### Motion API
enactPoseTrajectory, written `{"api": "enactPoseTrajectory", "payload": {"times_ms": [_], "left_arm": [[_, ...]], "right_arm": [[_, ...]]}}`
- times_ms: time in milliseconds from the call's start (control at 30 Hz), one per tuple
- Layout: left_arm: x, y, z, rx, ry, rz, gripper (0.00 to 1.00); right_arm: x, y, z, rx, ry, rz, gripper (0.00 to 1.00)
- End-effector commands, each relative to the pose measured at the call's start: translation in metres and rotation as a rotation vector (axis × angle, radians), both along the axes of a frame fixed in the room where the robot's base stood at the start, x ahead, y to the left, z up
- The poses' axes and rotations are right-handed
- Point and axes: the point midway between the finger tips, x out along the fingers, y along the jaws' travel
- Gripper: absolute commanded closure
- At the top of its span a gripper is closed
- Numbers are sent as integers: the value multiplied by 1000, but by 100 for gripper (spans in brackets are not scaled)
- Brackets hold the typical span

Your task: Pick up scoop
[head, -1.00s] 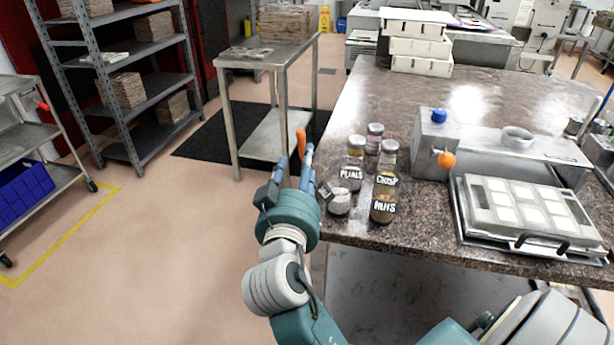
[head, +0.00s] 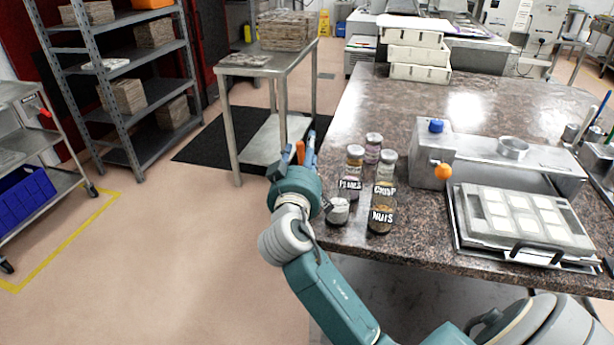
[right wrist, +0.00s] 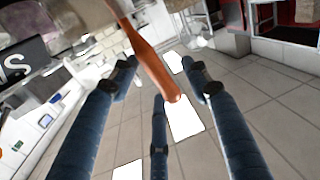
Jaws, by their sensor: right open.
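The scoop shows mainly as an orange handle (head: 300,151) at the left edge of the stone-topped table. In the right wrist view the orange-brown handle (right wrist: 148,58) slants down between the fingers, its free end toward me. The scoop's head is not clearly visible. My right gripper (head: 297,158) is open around the handle, with fingers on both sides; in the right wrist view the gripper (right wrist: 158,78) shows gaps beside the handle. A small jar (head: 338,210) with pale contents stands just right of the gripper. My left gripper is out of view.
Several labelled jars, including the nuts jar (head: 381,215), stand close right of my gripper. A metal machine (head: 470,150) and a mould tray (head: 455,215) are farther right. A steel side table (head: 245,62) stands behind.

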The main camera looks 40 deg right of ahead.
Motion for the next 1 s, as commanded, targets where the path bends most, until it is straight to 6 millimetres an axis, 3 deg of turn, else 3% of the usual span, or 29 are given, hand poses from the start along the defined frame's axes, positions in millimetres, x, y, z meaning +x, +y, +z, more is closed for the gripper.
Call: {"api": "enactPoseTrajectory", "payload": {"times_ms": [67,300,767,1000], "left_arm": [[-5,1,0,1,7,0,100],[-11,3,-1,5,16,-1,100],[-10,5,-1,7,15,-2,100],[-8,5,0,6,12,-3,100]], "right_arm": [[0,0,0,0,0,0,53],[0,1,0,1,1,1,100],[0,2,3,2,-3,2,100],[0,2,27,3,-7,2,100]]}}
